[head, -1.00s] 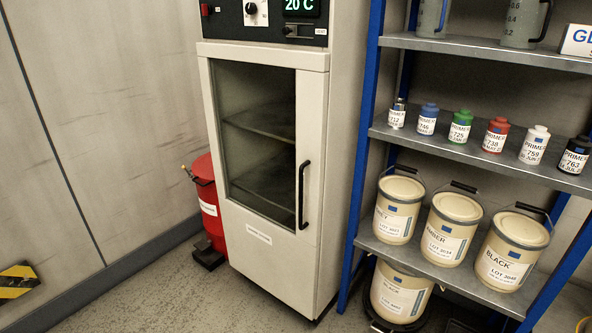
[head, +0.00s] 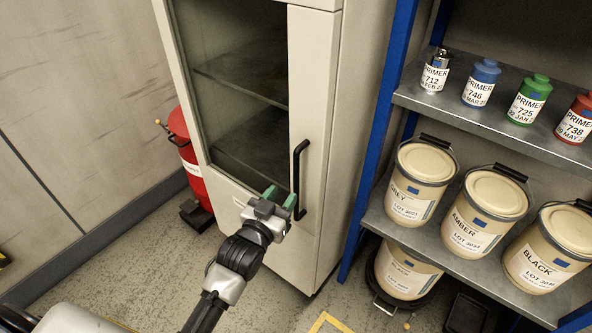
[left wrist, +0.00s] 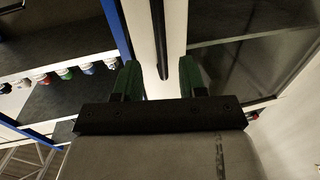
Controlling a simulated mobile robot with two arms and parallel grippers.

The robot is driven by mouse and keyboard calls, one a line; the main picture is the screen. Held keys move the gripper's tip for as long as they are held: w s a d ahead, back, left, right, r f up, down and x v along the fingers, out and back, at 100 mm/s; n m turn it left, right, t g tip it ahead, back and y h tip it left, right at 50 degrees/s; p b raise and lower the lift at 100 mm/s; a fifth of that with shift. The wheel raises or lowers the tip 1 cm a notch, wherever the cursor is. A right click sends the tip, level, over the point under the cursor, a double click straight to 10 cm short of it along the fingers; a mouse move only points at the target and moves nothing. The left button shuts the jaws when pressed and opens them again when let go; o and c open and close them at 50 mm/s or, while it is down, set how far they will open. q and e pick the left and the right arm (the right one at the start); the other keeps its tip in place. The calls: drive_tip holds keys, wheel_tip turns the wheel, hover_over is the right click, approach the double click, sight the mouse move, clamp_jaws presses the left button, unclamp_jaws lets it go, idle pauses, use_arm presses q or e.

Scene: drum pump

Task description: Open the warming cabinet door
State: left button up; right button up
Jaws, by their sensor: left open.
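The warming cabinet (head: 313,120) is cream-coloured and stands in the middle of the head view. Its glass-fronted door (head: 235,85) looks shut. The door has a black vertical bar handle (head: 297,165) on its right side. My left gripper (head: 280,197) is open, with green fingertips near the lower end of the handle. In the left wrist view, the handle (left wrist: 160,40) lines up with the gap between the two fingers. I cannot tell whether the fingertips reach around it. My right gripper is in neither view.
A blue-framed shelf (head: 380,110) with primer bottles and paint pails stands close on the cabinet's right. A red drum (head: 185,150) stands on its left by the wall. The floor (head: 130,255) before the cabinet's left side is clear.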

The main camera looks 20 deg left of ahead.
sight(295, 178)
use_arm(q)
drive_tip(key=w, duration=0.4)
drive_tip(key=w+d, duration=0.1)
drive_tip(key=w, duration=0.1)
drive_tip(key=shift+w, duration=0.35)
drive_tip(key=shift+w+d+f, duration=0.1)
drive_tip(key=shift+w, duration=0.65)
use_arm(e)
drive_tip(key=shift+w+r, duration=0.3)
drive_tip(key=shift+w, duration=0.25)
use_arm(q)
clamp_jaws()
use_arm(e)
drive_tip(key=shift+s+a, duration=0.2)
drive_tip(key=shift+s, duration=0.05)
